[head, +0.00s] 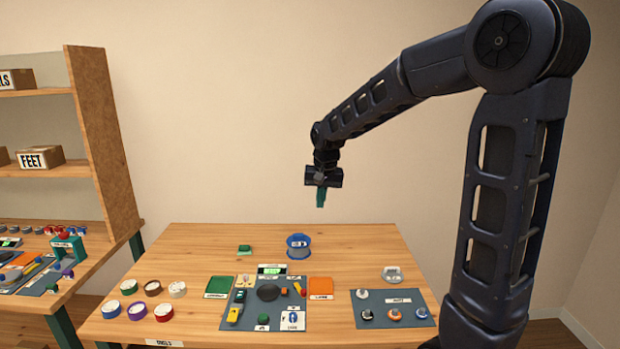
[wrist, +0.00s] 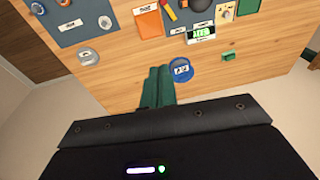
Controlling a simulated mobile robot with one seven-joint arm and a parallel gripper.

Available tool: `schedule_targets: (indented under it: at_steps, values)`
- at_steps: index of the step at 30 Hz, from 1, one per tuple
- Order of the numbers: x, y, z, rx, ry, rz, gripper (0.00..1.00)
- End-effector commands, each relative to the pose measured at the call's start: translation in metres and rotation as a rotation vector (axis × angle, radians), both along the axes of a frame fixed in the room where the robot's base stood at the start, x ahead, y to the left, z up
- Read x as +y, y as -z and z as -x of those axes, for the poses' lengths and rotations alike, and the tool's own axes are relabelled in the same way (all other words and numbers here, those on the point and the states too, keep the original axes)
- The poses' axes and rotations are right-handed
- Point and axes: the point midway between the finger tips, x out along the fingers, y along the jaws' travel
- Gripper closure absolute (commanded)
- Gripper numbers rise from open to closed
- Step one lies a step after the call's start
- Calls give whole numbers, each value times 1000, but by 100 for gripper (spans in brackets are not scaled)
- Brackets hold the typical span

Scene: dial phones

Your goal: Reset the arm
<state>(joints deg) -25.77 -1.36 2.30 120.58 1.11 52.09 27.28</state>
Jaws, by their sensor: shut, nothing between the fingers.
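My gripper (head: 320,197) hangs above the back of the wooden table (head: 210,243), pointing down, with its green fingers together and nothing between them. In the wrist view the green fingers (wrist: 158,87) show side by side over the table's back edge. My dark arm reaches in from the right in the head view and bends down at the wrist. The gripper is well above the tabletop and touches nothing.
A blue round container (head: 298,247) and a small green block (head: 244,249) stand near the table's back. Grey mats (head: 393,296) with parts, coloured trays (head: 320,288) and several round dials (head: 137,310) lie nearer the front. A shelf (head: 105,140) stands at left. The air around the gripper is clear.

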Motion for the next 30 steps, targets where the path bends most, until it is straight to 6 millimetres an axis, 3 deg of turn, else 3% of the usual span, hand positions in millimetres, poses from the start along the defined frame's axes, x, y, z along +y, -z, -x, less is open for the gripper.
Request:
schedule_targets:
  at_steps: [1, 6, 15, 24, 30]
  values:
    - [-17, -9, 6, -16, 5, -3, 100]
    - [-66, -29, 30, -57, 7, -1, 100]
    - [-142, -50, 83, -130, 10, 11, 100]
    - [-201, -55, 145, -200, 17, 38, 100]
    - [-230, -49, 186, -243, 21, 60, 100]
